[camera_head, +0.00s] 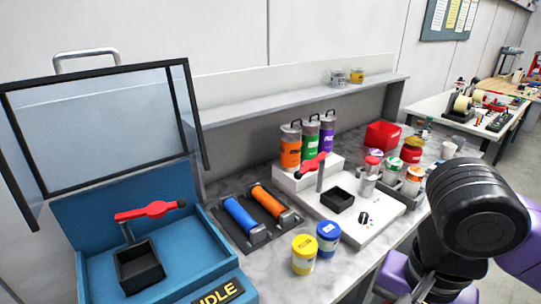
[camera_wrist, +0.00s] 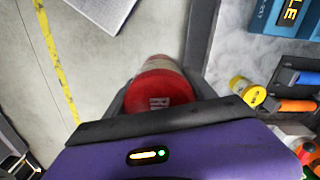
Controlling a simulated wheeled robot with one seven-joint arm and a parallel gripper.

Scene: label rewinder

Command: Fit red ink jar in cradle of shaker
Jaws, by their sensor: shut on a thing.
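A red jar (camera_wrist: 162,98) with white lettering on its lid shows in the wrist view. My gripper (camera_wrist: 163,72) is shut on it, with dark fingers on both sides. The jar's lower part is partly hidden, and I cannot make it out in the head view. At the left of the head view, a blue machine (camera_head: 75,225) has its clear lid raised, an empty black cradle (camera_head: 139,268) and a red-handled clamp (camera_head: 150,210). A white machine (camera_head: 375,225) also has an empty black cradle (camera_head: 337,200) and a red-handled clamp (camera_head: 312,165). I cannot tell which is the shaker.
Yellow (camera_head: 304,255) and blue (camera_head: 328,239) jars stand at the bench front. A rack (camera_head: 240,225) with blue and orange rollers lies between the machines. Several small jars and a red bin (camera_head: 382,135) crowd the right. The floor (camera_wrist: 35,80) beside the bench is open.

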